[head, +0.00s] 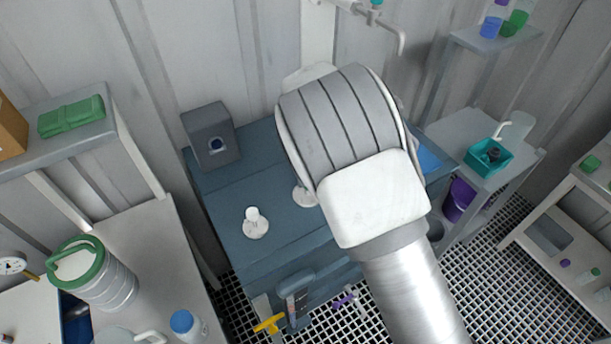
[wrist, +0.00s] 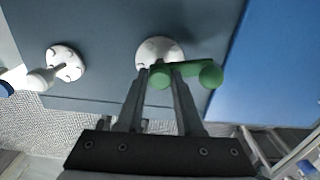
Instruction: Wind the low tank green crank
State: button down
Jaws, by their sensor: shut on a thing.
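The green crank (wrist: 205,72) shows in the wrist view, with a round knob at its right end and a rounded end between my fingers. It sits at a white round flange (wrist: 150,47) on the blue-grey tank top (wrist: 105,25). My gripper (wrist: 169,68) is shut on the crank, one finger on each side of it. In the head view my arm hides the crank and my gripper. Only part of a white flange (head: 303,197) shows beside my arm on the tank (head: 228,205).
A second white flanged fitting (head: 256,225) stands to the left on the tank; a grey box (head: 211,135) is at its back left corner. A yellow handle (head: 270,324) and purple handle (head: 343,300) are low in front. A bright blue panel (wrist: 275,65) lies right of the crank.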

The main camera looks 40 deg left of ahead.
jog(key=shift+r+m, duration=0.1)
jog(key=shift+m, duration=0.2)
dwell(0.4)
jog(key=c, duration=0.5)
grip_release()
jog(key=shift+c, duration=0.2)
notch_tip(320, 180, up, 17)
jog(key=b, duration=0.1)
jog(key=shift+r, duration=0.15)
